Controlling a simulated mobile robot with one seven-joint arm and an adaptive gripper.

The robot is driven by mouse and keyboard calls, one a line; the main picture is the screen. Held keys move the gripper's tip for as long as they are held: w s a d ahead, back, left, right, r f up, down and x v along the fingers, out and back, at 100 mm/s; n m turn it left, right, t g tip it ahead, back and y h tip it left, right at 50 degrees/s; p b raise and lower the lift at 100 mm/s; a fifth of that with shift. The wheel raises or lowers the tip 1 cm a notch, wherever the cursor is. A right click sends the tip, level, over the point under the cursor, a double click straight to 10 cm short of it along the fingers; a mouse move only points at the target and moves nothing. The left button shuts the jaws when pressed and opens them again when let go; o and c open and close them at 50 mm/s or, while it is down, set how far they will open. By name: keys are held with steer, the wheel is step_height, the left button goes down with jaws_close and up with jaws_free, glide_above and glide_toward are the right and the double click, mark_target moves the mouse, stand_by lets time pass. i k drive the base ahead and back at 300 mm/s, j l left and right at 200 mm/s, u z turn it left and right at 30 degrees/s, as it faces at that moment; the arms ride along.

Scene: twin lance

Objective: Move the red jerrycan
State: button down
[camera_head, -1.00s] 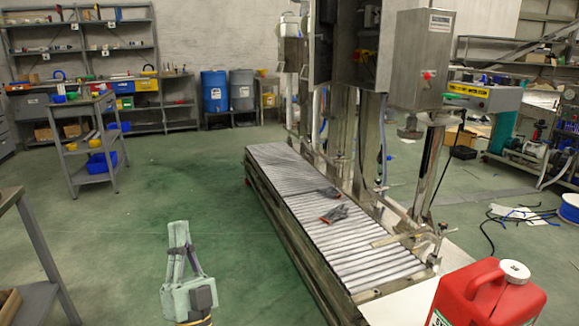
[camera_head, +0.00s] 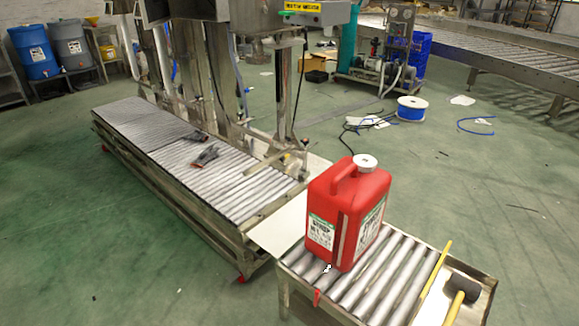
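The red jerrycan (camera_head: 345,212) stands upright on a short roller table (camera_head: 290,266) right of centre in the head view. It has a white cap, a moulded top handle and white-and-green labels. Nothing is touching its handle. My gripper is out of view now.
A long roller conveyor (camera_head: 170,150) runs to the back left, with dark gloves (camera_head: 205,156) on it. A yellow-handled mallet (camera_head: 460,293) and a yellow rod (camera_head: 436,268) lie right of the jerrycan. A cable reel (camera_head: 412,108) and loose cables lie behind.

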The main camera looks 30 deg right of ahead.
mark_target(346, 203)
steer(key=z, duration=0.25)
steer(key=i+j+z, duration=0.15)
steer(key=z, duration=0.25)
steer(key=i+j+z, duration=0.15)
steer(key=z, duration=0.2)
steer(key=i+j+z, duration=0.15)
steer(key=z, duration=0.25)
steer(key=i+j+z, duration=0.1)
steer(key=j, duration=0.3)
steer(key=i+j+z, duration=0.15)
steer(key=j, duration=0.3)
steer(key=i+j+z, duration=0.1)
steer(key=j, duration=0.3)
steer(key=i+j, duration=0.1)
steer(key=j, duration=0.6)
steer(key=i+j, duration=0.15)
steer(key=j, duration=0.2)
